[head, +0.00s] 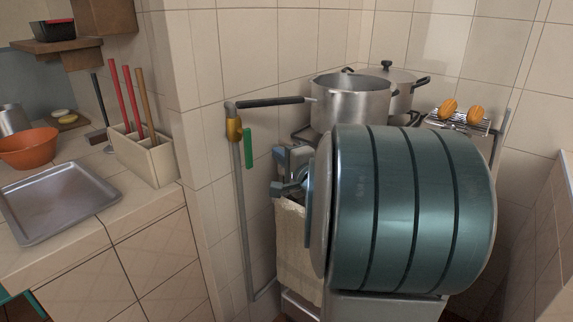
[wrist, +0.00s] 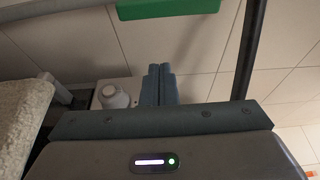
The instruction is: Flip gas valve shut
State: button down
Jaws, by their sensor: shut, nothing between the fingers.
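The gas valve (head: 234,128) is a brass body on a grey pipe against the tiled wall. Its green handle (head: 248,148) hangs upright, roughly parallel to the pipe and just right of it. The green handle also shows at the top edge of the wrist view (wrist: 168,8), partly cut off. My gripper (wrist: 158,84) is shut and empty, with its blue-grey fingertips together below the handle in the wrist view and apart from it in the picture. In the head view my large teal arm link hides part of the gripper.
A dark hose (head: 270,102) runs from the valve toward the steel pot (head: 350,103). A pale cloth (head: 292,240) hangs just below my gripper. A white knob (wrist: 114,96) shows left of the fingers. The counter (head: 60,250) with a tray (head: 60,200) is at left.

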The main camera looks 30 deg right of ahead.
aim_at(248, 149)
jog(key=shift+w+a+b, duration=0.95)
jog(key=shift+w+a, duration=0.7)
jog(key=shift+a, duration=0.25)
jog(key=shift+r+m+p, duration=0.1)
jog(key=shift+m+p, duration=0.2)
jog(key=shift+p, duration=0.35)
